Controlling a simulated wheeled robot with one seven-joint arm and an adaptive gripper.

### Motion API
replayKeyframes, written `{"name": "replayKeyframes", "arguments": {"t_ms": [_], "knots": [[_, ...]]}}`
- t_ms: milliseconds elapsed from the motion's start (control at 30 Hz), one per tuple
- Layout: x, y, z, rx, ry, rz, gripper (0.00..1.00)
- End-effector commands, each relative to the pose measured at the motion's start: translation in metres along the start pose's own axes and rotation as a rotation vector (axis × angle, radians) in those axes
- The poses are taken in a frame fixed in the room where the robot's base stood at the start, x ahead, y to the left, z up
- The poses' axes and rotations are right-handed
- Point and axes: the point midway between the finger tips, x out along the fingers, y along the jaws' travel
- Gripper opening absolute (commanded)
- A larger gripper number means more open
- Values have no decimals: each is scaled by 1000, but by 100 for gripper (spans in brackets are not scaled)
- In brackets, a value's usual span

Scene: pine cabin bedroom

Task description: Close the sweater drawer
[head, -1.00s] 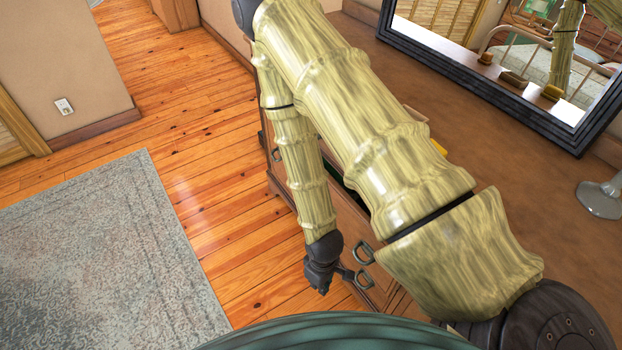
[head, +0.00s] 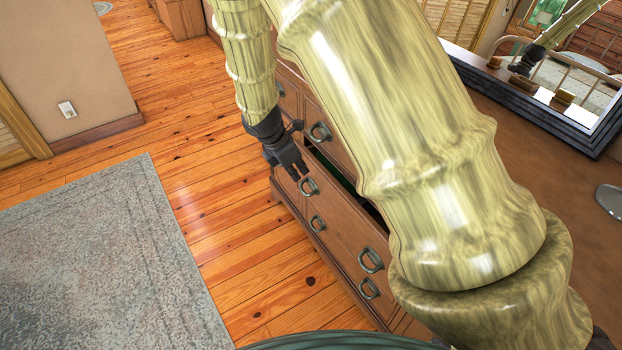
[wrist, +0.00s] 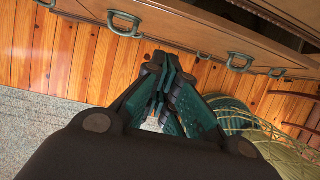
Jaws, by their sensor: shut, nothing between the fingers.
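The sweater drawer (head: 342,228) is the pulled-out drawer in the wooden dresser, with two dark ring handles on its front. A dark gap with something green inside shows above its front edge, partly hidden by my arm. In the wrist view its front (wrist: 185,28) runs across the top, with the dark opening at the upper right. My gripper (head: 301,173) is shut and empty, in front of the dresser near the drawer's far handle (head: 309,187). In the wrist view the fingertips (wrist: 166,66) are together, below the drawer front; I cannot tell whether they touch it.
Other drawers of the dresser (head: 289,98) look shut, with handles sticking out. The wooden floor (head: 190,180) and grey-blue rug (head: 90,250) to the left are clear.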

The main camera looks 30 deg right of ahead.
Motion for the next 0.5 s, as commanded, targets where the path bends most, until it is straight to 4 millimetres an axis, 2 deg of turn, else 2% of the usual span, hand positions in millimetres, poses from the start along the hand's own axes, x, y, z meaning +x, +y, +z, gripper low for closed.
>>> {"name": "replayKeyframes", "arguments": {"t_ms": [500], "knots": [[69,-2,-1,2,2,-3,0]]}}
